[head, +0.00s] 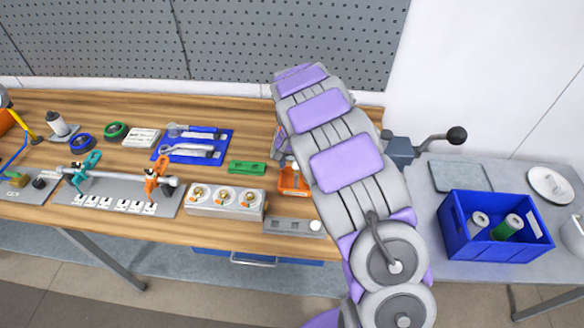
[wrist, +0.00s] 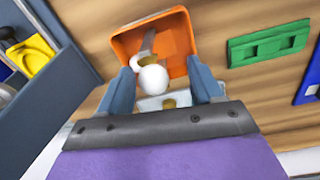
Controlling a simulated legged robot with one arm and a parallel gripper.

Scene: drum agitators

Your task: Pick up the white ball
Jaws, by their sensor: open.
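The white ball (wrist: 153,79) shows in the wrist view between my open fingers, near the open edge of an orange tray (wrist: 125,48). My gripper (wrist: 160,72) has one finger on each side of the ball, with visible gaps. I cannot tell how far below the fingertips the ball is. A smaller pale shape and a grey piece show just above it, inside the tray. In the head view the orange tray (head: 294,182) is partly covered by my arm, and the ball and fingers cannot be made out there.
A green block (wrist: 268,45) lies beside the tray. A grey strip with a white round knob (head: 315,225) sits at the table's front edge. A vise with a black-knobbed handle (head: 456,135) and a blue bin (head: 453,222) are on the right. A pegboard stands behind.

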